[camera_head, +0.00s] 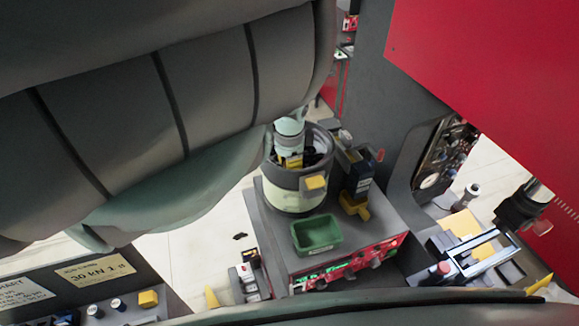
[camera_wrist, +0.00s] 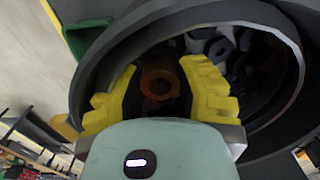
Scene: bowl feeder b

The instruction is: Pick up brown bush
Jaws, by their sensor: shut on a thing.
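The brown bush (camera_wrist: 160,83), an orange-brown ring with a dark centre, sits between the yellow fingers of my gripper (camera_wrist: 160,70) in the wrist view. The gripper is shut on it, one finger on each side. In the head view my gripper (camera_head: 291,161) reaches down into the bowl feeder (camera_head: 293,200), which has a dark upper bowl and a pale lower body. The bush cannot be made out there. The bowl's dark rim (camera_wrist: 285,25) curves around the fingers in the wrist view.
Grey parts (camera_wrist: 225,42) lie in the bowl to the right of the fingers. A green tray (camera_head: 316,235) stands on the grey machine top in front of the feeder; it also shows at the wrist view's upper left (camera_wrist: 85,38). A dark unit (camera_head: 357,180) stands close on the feeder's right.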

